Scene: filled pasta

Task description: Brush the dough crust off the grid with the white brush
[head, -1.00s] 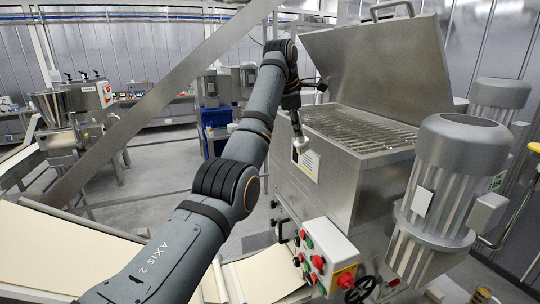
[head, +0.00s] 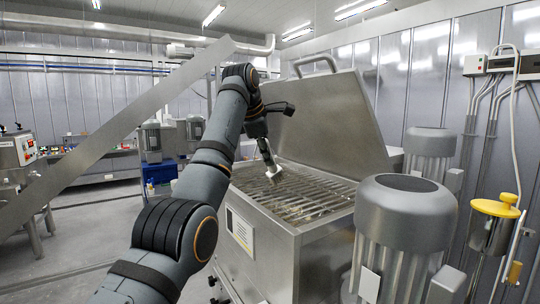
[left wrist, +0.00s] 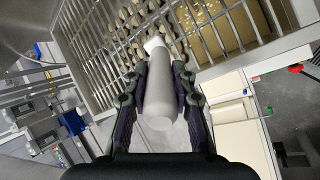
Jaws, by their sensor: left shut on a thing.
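My left gripper (head: 259,138) is shut on the grey-white handle of the white brush (head: 270,162), which also shows between the fingers in the left wrist view (left wrist: 158,100). The brush points down, tilted, over the far left part of the metal grid (head: 312,184) in the open machine. I cannot tell whether its tip touches the bars. In the left wrist view the brush end lies over the grid (left wrist: 222,32). Pale lumps (left wrist: 112,38) show between the bars, and a yellowish dough mass (left wrist: 262,22) lies at the upper right. My right gripper is not in view.
The machine's raised lid (head: 335,125) stands behind the grid. A large grey motor (head: 404,225) stands at the front right, with a yellow-capped device (head: 495,208) by the wall. Another machine (head: 18,160) stands far left, with open floor between.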

